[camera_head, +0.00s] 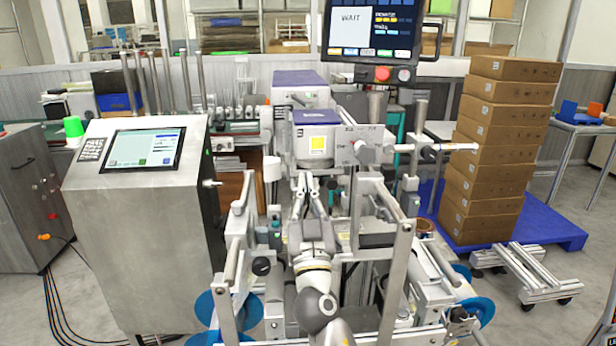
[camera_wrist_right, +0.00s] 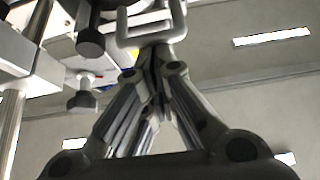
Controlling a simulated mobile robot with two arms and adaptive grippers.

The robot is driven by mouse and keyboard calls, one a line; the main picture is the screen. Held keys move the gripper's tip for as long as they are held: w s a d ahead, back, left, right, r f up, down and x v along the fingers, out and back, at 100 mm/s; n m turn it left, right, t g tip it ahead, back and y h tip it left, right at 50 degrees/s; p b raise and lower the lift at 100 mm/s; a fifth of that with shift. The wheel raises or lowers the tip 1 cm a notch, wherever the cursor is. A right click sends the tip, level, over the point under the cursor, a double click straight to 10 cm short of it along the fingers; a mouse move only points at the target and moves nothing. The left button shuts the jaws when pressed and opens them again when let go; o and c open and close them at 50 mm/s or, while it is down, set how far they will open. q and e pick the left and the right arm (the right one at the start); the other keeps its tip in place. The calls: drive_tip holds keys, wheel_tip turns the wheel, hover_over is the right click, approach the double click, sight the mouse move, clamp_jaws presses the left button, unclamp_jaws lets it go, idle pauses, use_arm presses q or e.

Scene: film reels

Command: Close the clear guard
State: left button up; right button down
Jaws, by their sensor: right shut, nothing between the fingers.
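My right gripper (camera_head: 309,180) reaches forward and up into the middle of the machine in the head view. Its fingers are closed together and hold nothing. In the right wrist view the closed fingertips (camera_wrist_right: 156,55) are at the lower edge of a grey loop-shaped handle (camera_wrist_right: 124,30). They overlap it in the picture; I cannot tell whether they touch. The guard's clear panel cannot be made out in either view, so its position cannot be told. My left gripper is not in view.
A control cabinet with a screen (camera_head: 142,148) stands at the left. A monitor (camera_head: 373,30) hangs above the machine. Metal posts and rails (camera_head: 398,270) flank my right arm closely. Stacked cartons (camera_head: 490,150) stand on a blue pallet (camera_head: 562,232) at the right.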

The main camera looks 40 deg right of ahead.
drive_tip(key=v, duration=1.2)
